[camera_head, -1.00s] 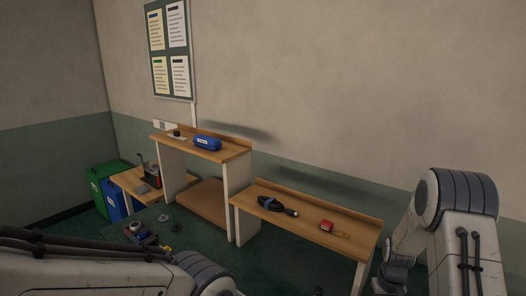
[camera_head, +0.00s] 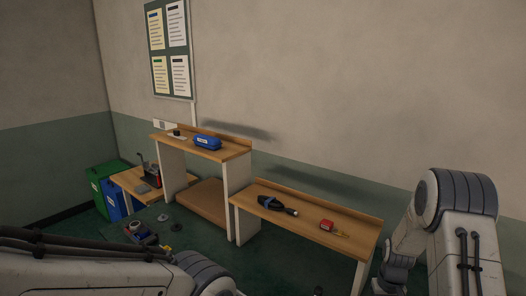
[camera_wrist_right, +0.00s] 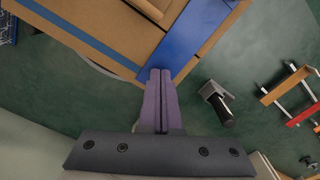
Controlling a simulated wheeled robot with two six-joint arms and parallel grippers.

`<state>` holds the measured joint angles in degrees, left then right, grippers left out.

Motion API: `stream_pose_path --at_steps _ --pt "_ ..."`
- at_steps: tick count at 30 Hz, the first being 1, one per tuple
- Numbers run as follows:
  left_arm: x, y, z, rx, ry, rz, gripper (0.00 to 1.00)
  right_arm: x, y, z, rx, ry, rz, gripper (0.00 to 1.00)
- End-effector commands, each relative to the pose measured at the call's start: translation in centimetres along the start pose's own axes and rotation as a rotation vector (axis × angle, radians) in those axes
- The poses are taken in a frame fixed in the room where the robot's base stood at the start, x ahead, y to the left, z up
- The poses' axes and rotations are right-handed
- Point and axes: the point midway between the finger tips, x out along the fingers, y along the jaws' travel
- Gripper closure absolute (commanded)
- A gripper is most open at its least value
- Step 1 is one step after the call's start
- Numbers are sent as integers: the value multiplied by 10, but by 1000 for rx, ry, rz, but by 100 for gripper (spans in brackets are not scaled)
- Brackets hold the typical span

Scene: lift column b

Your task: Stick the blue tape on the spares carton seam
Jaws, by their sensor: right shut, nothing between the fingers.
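In the right wrist view a brown carton (camera_wrist_right: 122,28) fills the upper left. A narrow blue strip (camera_wrist_right: 80,38) runs slantwise across it. A wider flat blue piece (camera_wrist_right: 195,38) lies along its right side. I cannot tell which blue piece is the task's tape. My right gripper (camera_wrist_right: 160,74) is shut and empty, its purple fingers together, tips at the lower end of the wide blue piece. I cannot tell whether they touch it.
A dark-handled tool (camera_wrist_right: 218,103) lies on the green floor beside the carton, with a red and wooden frame (camera_wrist_right: 292,92) farther right. In the head view, a stepped bench holds a blue cylinder (camera_head: 207,142), a black tool (camera_head: 277,205) and a red tape measure (camera_head: 327,225).

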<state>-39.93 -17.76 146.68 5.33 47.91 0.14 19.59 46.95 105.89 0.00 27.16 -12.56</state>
Motion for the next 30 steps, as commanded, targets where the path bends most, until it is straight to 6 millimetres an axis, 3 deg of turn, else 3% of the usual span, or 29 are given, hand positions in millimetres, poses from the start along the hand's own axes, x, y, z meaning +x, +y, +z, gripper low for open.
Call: stream_pose_path --at_steps 30 --pt "6 0 0 0 0 0 100 9 0 0 0 -1 0 100"
